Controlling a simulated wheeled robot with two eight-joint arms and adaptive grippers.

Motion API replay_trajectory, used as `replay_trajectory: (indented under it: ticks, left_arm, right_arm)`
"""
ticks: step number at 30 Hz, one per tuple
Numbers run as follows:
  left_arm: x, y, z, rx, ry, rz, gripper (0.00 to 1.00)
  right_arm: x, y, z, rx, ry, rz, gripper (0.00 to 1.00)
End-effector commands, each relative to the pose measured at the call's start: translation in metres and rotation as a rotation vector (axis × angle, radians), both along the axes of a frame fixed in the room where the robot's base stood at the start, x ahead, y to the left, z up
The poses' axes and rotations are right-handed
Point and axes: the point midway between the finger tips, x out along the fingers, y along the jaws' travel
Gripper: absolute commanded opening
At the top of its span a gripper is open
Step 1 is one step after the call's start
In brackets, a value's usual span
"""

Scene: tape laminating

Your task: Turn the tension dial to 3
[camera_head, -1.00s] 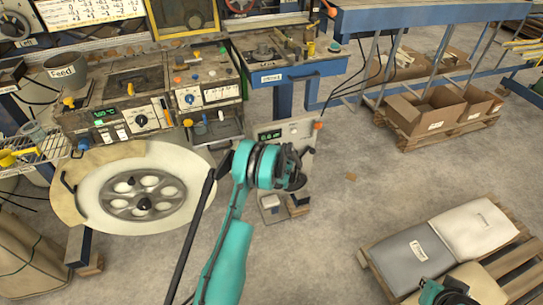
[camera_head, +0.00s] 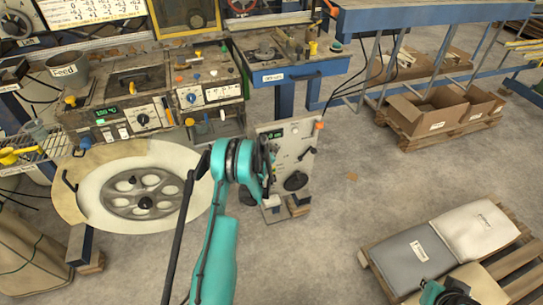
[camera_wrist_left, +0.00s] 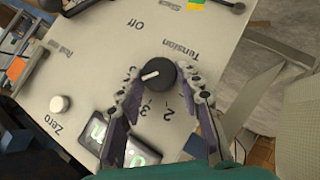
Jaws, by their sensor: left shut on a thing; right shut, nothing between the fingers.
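The tension dial (camera_wrist_left: 158,75) is a round black knob with a white pointer on a pale panel. In the left wrist view the pointer aims left and slightly down. The word "Tension" is printed above right, "Off" above, and the numbers 2 and 3 below the dial. My left gripper (camera_wrist_left: 160,78) has its fingers on both sides of the dial, shut on it. In the head view its fingers are mostly hidden behind my teal wrist. My right gripper (camera_head: 452,294) is at the bottom right, partly cut off, shut and empty.
A white knob (camera_wrist_left: 59,103) and a green-lit display (camera_wrist_left: 140,154) sit near the dial. A large round reel (camera_head: 90,185) is left of my left arm. Wrapped packs on a pallet (camera_head: 470,235) lie at the right. Open floor lies between panel and pallet.

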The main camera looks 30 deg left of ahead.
Motion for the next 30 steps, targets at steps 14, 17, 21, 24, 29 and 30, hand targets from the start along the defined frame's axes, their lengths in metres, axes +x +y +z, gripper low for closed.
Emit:
replay_trajectory:
  ticks: [14, 17, 21, 24, 29, 30]
  left_arm:
    - [-0.0040, 0.0039, -0.0069, -0.281, -0.329, 0.002, 0.06]
    - [-0.0042, 0.0046, -0.0078, -0.328, -0.386, 0.002, 0.06]
    - [-0.0044, 0.0041, -0.0093, -0.383, -0.450, 0.001, 0.06]
    - [-0.0043, 0.0037, -0.0095, -0.414, -0.484, -0.001, 0.06]
    - [-0.0042, 0.0035, -0.0098, -0.444, -0.521, -0.001, 0.06]
    - [-0.0042, 0.0034, -0.0100, -0.450, -0.527, -0.001, 0.06]
  right_arm:
    - [0.0000, 0.0000, 0.0000, 0.000, 0.000, 0.000, 0.00]
    - [0.0000, 0.0000, 0.0000, 0.000, 0.000, 0.000, 0.00]
    - [0.0000, 0.0000, 0.0000, 0.000, 0.000, 0.000, 0.00]
    - [0.0001, 0.0000, -0.0001, 0.000, 0.000, 0.000, 0.00]
    - [0.0000, 0.0000, -0.0001, 0.000, 0.000, 0.000, 0.00]
    - [0.0000, 0.0000, -0.0001, 0.000, 0.000, 0.000, 0.00]
